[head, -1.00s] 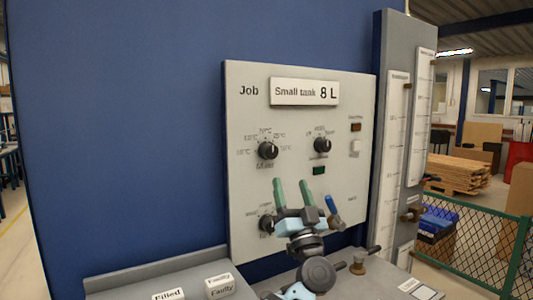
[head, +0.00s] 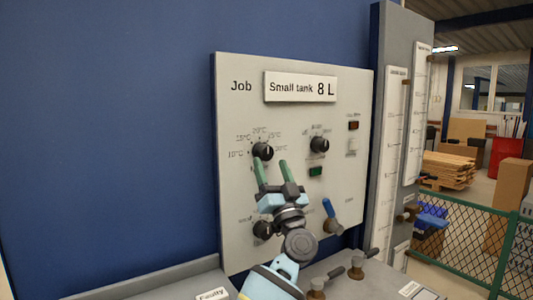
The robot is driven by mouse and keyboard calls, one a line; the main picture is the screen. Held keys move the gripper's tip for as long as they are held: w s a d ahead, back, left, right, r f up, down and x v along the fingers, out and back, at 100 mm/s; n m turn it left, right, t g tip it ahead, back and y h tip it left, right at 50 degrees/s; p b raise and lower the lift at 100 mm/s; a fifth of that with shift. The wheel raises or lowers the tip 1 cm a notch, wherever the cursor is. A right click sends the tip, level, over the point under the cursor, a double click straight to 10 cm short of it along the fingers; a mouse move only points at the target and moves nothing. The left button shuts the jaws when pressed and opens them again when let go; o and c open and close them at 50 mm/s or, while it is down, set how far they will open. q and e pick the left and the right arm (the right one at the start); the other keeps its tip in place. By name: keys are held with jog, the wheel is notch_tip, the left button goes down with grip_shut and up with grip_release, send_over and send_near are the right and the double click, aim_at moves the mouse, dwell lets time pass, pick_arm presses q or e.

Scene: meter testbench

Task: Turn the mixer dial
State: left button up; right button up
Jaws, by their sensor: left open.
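A black dial (head: 263,151) with temperature marks around it sits at the upper left of the grey panel (head: 232,80); its name label is too small to read. A second dial (head: 319,145) sits to its right, and a third dial (head: 263,229) is lower left, partly behind my gripper. I cannot tell from the labels which is the mixer dial. My left gripper (head: 271,164) is open and points up at the panel, its green fingertips just below the temperature dial. I cannot tell whether they touch it. My right gripper is not in view.
A blue-handled lever (head: 332,217) is right of my gripper. A red-brown lamp (head: 353,125) and a green indicator (head: 315,171) are on the panel. The sign (head: 300,87) reads "Small tank 8 L". Brass-coloured valves (head: 356,268) stand on the bench below. Tall gauges (head: 395,150) are at right.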

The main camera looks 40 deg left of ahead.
aim_at(268, 155)
pick_arm(q)
jog(key=shift+x, duration=2.5)
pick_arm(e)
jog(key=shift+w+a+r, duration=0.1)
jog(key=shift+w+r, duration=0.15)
pick_arm(q)
jog(key=c, duration=1)
jog(key=shift+f, duration=0.1)
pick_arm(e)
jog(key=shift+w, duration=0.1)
